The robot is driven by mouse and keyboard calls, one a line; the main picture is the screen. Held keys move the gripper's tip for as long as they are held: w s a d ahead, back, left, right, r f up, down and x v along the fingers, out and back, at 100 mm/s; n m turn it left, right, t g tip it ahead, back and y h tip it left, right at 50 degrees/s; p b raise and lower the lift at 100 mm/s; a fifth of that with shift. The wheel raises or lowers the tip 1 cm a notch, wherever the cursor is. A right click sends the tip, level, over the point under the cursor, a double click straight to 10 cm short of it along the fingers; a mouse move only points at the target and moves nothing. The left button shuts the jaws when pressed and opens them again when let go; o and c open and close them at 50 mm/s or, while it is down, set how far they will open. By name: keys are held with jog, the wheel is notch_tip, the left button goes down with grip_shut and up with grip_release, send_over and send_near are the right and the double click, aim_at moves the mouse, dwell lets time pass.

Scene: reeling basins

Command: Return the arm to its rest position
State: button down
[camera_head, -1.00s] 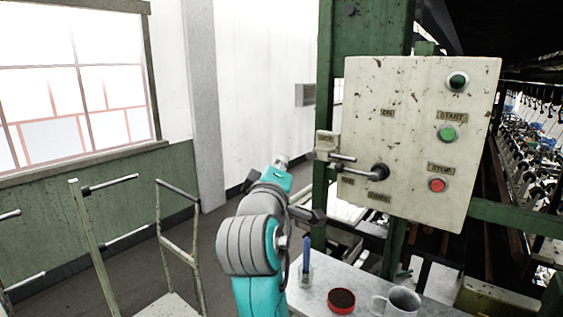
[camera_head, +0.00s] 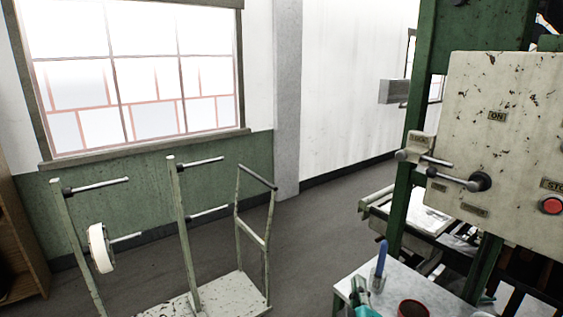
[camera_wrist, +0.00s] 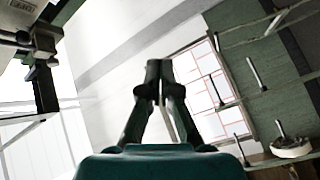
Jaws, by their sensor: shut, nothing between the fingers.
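My gripper (camera_wrist: 158,85) shows in the wrist view, its two dark fingers brought together at the tips with nothing between them. It points toward the pale wall and the window (camera_wrist: 208,85), clear of any object. In the head view my gripper is out of frame; only a small teal piece of my arm (camera_head: 366,312) shows at the bottom edge by the small table.
A control panel (camera_head: 500,130) with a lever (camera_head: 480,182) stands at the right. A small table (camera_head: 415,284) holds a blue-handled tool (camera_head: 381,260) and a red tin (camera_head: 412,308). A metal rack cart (camera_head: 215,297) stands left. Floor (camera_head: 320,225) between them is open.

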jog(key=s+f+m+g+y, duration=0.2)
jog(key=s+f+m+y, duration=0.15)
jog(key=s+f, duration=1.65)
jog(key=s+d+r+m+g, duration=0.1)
jog(key=s+m, duration=0.5)
jog(key=s, duration=2)
jog(key=shift+s+d+r, duration=0.2)
jog(key=shift+d+r, duration=0.2)
jog(key=shift+r, duration=0.3)
jog(key=shift+d, duration=0.15)
